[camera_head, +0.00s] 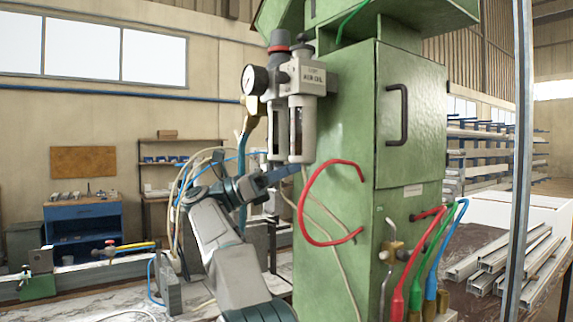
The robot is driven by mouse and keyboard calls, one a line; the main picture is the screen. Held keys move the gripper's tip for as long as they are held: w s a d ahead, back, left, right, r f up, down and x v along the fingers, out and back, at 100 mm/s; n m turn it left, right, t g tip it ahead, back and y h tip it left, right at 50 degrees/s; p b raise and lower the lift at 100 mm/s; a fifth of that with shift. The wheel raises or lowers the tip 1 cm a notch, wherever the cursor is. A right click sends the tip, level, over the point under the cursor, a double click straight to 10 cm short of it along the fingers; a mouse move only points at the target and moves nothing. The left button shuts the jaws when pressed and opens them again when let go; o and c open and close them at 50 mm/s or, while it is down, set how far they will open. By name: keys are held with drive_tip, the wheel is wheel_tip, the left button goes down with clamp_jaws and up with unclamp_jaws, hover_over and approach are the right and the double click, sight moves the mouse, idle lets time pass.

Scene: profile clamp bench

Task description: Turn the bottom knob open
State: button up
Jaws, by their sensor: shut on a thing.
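A grey and white air unit (308,77) is mounted on the left side of the green machine cabinet.
A red hose (309,213) loops from the green cabinet (350,130) just right of my gripper. Pale and blue hoses hang behind my wrist. A brass valve (391,252) and coloured hoses are at lower right. Metal profiles (497,254) lie on a table at right.

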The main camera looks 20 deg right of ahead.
drive_tip(key=shift+m+g+y+p, duration=0.3)
drive_tip(key=shift+m+g, duration=0.3)
drive_tip(key=shift+g, duration=0.3)
drive_tip(key=o, duration=1)
drive_tip(key=shift+s, duration=0.1)
drive_tip(key=shift+a, duration=0.1)
drive_tip(key=p+v, duration=0.5)
drive_tip(key=v, duration=0.8)
drive_tip(key=shift+a, duration=0.3)
